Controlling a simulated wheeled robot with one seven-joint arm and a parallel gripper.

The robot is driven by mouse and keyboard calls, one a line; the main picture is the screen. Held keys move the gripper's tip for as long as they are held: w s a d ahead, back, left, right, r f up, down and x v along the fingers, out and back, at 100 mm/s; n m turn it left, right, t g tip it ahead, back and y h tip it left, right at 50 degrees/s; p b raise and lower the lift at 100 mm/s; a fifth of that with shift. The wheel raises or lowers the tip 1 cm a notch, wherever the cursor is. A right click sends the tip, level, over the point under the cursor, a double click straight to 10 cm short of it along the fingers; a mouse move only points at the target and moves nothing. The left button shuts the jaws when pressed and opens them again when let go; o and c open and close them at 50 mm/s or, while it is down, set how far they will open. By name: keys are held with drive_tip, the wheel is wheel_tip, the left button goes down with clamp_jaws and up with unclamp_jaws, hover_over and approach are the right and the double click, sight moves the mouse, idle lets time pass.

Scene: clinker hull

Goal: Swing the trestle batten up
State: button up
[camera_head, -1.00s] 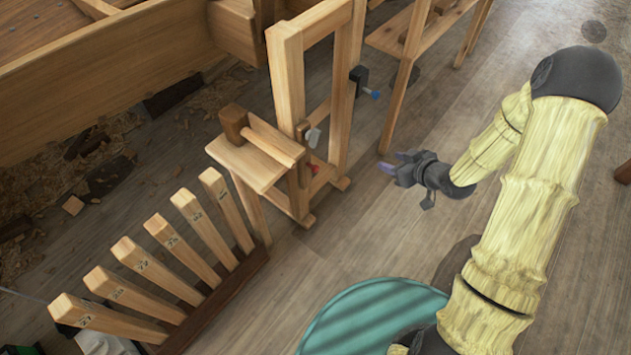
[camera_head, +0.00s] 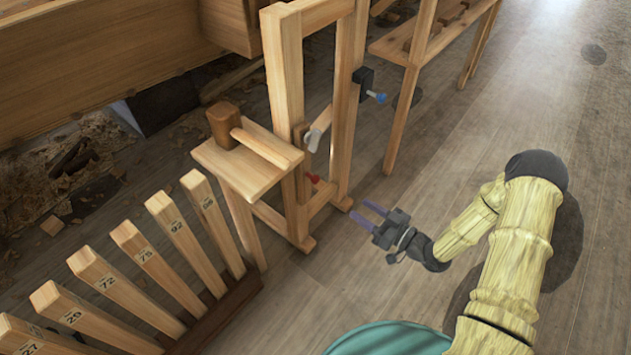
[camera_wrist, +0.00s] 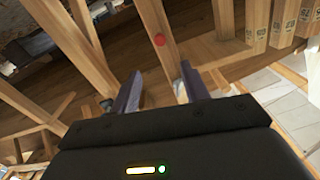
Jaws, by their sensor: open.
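The trestle (camera_head: 283,75) is a tall pale wooden frame with a low shelf on its left. Red (camera_head: 312,178) and blue (camera_head: 378,97) knobs and a grey-white lever (camera_head: 314,138) sit on its posts. I cannot tell for sure which piece is the batten; a short upright piece by the lever may be it. My gripper (camera_head: 363,213) is open and empty, low to the right of the trestle and apart from it, fingers pointing towards it. In the wrist view, the red knob (camera_wrist: 159,40) shows on a post beyond the open fingers (camera_wrist: 162,88).
A mallet (camera_head: 222,125) lies on the trestle's shelf. A rack of numbered wooden staves (camera_head: 145,255) stands at the lower left. A bench (camera_head: 440,35) is behind at the right, the hull planking (camera_head: 110,70) at the left. The floor around my gripper is clear.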

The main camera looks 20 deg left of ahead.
sight(318, 181)
drive_tip(key=b+x, duration=0.5)
drive_tip(key=x, duration=1.1)
drive_tip(key=shift+a+f, duration=0.1)
drive_tip(key=shift+f, duration=0.05)
drive_tip(key=shift+w+a, duration=0.25)
drive_tip(key=shift+a, duration=0.35)
clamp_jaws()
